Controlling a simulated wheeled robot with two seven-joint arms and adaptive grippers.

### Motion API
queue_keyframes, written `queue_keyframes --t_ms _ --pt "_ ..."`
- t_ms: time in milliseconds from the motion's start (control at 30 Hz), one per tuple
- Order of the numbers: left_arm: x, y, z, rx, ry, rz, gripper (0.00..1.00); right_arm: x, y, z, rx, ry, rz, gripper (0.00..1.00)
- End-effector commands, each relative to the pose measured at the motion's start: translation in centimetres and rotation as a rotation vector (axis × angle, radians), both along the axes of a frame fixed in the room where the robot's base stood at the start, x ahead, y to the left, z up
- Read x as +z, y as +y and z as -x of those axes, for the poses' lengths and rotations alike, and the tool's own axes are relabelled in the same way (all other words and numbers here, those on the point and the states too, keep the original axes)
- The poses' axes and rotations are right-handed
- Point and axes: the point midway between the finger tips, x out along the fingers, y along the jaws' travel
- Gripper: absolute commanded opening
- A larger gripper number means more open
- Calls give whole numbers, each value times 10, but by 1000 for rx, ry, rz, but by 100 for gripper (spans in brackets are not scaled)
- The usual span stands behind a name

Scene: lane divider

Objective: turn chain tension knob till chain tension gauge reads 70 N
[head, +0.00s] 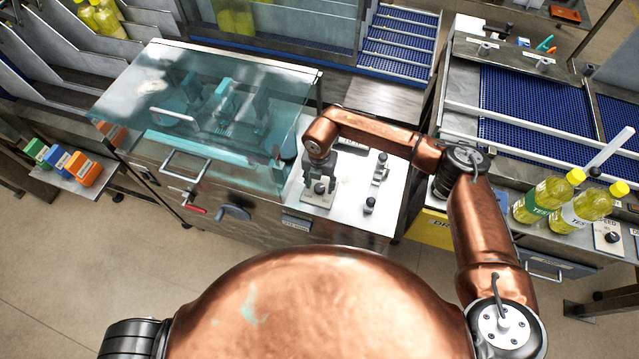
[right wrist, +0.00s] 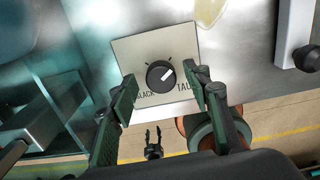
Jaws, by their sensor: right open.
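The chain tension knob (right wrist: 160,75) is round and black with a white pointer mark aimed up and right in the right wrist view. It sits on a square pale plate (right wrist: 130,52) with partly covered lettering that looks like SLACK at left and TAUT at right. My right gripper (right wrist: 163,90) is open, with one dark finger on each side of the knob; I cannot tell whether they touch it. In the head view my right gripper (head: 319,190) points down at the metal worktop. I cannot make out a tension gauge.
A clear glass cover (head: 215,95) stands left of my right gripper. Small black knobs (head: 370,205) stand to its right on the worktop (head: 345,220). A handle with a red end (head: 195,209) is on the front. Yellow bottles (head: 548,195) stand at right.

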Motion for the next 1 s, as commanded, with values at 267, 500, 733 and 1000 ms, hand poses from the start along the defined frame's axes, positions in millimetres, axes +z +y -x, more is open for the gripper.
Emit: queue_keyframes --t_ms 267,500,733,1000 --pt "0 2 1 0 2 -2 40 7 0 0 1 0 1 44" --pt "0 1 1 0 1 -1 40 50 0 0 2 -2 1 44" --pt "0 0 0 0 0 0 40 95 0 0 0 -1 1 44" --pt "0 0 0 0 0 0 40 119 0 0 0 1 1 44"
